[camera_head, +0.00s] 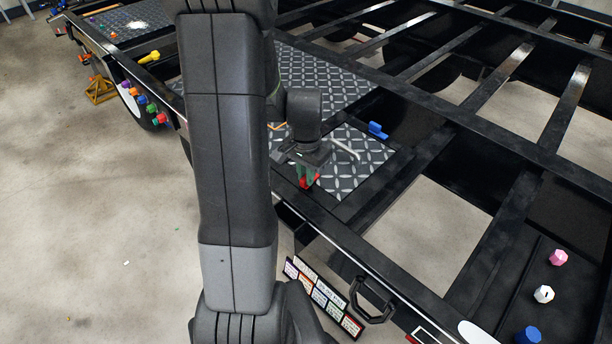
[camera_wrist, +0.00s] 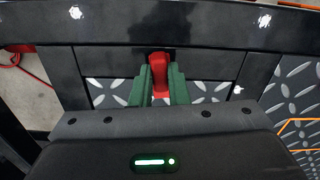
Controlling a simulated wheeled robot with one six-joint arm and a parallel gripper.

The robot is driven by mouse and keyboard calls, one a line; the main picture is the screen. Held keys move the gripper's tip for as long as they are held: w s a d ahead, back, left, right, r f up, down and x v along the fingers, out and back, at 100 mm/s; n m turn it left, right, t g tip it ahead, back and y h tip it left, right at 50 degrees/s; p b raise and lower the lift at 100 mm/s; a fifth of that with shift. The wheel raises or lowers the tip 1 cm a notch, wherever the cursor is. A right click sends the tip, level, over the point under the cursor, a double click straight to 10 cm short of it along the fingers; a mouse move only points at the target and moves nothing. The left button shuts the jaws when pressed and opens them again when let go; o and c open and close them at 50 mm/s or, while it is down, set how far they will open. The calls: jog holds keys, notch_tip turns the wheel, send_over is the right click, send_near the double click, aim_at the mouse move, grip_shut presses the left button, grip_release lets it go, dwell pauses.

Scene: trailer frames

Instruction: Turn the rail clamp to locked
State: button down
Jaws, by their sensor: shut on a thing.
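The rail clamp shows as a red handle (camera_wrist: 158,72) in the wrist view, at the dark frame rail, and as a small red piece (camera_head: 304,184) in the head view. My gripper (camera_head: 309,178) has green fingers and reaches down to the rail at the edge of the diamond plate. In the wrist view my gripper (camera_wrist: 159,84) is shut on the red handle, with one green finger on each side. The handle points up the picture towards the rail. The clamp's base is hidden, and I cannot tell its lock state.
The diamond plate (camera_head: 358,157) lies beside the rail, with a blue piece (camera_head: 378,130) and a light bar (camera_head: 345,148) on it. A black handle (camera_head: 372,300) and a label board (camera_head: 322,297) are at the near side. Open frame gaps lie to the right.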

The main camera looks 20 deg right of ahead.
jog(key=shift+m, duration=0.6)
jog(key=c, duration=1.4)
grip_release()
jog(key=shift+r, duration=0.15)
notch_tip(320, 180, up, 14)
jog(key=shift+f+b, duration=0.2)
jog(key=shift+b, duration=0.15)
